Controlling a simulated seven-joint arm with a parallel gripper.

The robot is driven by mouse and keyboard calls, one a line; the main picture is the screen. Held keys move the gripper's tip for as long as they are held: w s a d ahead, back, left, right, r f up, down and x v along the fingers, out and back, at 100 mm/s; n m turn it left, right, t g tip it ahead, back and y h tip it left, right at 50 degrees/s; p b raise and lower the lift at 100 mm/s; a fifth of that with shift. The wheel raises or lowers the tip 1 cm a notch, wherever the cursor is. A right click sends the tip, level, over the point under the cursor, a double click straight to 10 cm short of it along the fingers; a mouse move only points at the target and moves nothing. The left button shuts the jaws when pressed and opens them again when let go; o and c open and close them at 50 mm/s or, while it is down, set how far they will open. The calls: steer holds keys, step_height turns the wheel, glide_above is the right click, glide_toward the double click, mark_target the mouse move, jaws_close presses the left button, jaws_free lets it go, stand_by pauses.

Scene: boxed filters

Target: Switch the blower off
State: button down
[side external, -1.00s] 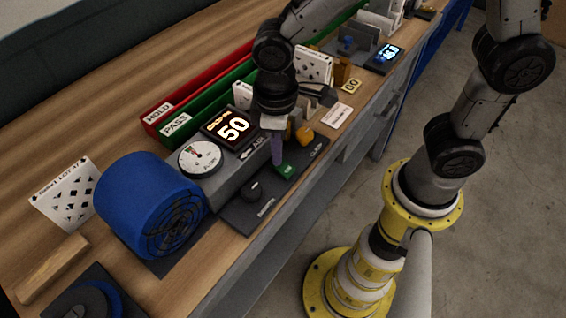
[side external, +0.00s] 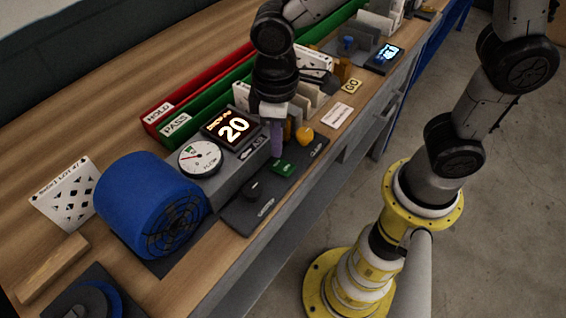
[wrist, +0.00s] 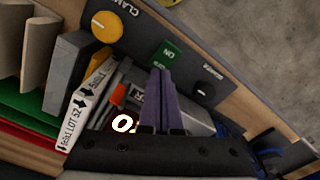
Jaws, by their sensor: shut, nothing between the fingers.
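The blower is a blue drum (side external: 150,205) with a dark front grille at the left of the bench. A green switch (side external: 283,167) sits on the dark control strip in front of it; it also shows in the wrist view (wrist: 167,54). A black knob (side external: 252,188) is to its left and a yellow-orange knob (side external: 304,135) to its right. My gripper (side external: 277,153) is shut and empty, its purple fingers pointing down just above the green switch. In the wrist view the fingertips (wrist: 160,72) overlap the switch's lower edge; I cannot tell whether they touch.
Red (side external: 155,112) and green (side external: 178,127) trays lie behind. White filter panels stand close behind my gripper. A wooden block (side external: 52,267) lies at the front left. Bare bench lies at the back left.

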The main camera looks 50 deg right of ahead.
mark_target(278, 163)
step_height(278, 163, up, 4)
stand_by(0.5)
steer(key=s+d+r+m+t, duration=0.35)
steer(key=d+r, duration=0.45)
steer(key=d, duration=0.3)
steer(key=s+d+f+m+t, duration=0.1)
steer(key=s+d+m+t, duration=0.1)
steer(key=s+d, duration=0.2)
steer(key=s, duration=0.2)
steer(key=shift+s+d+f, duration=0.25)
steer(key=shift+s+f, duration=0.1)
steer(key=shift+f, duration=0.05)
steer(key=shift+m, duration=0.25)
stand_by(0.9)
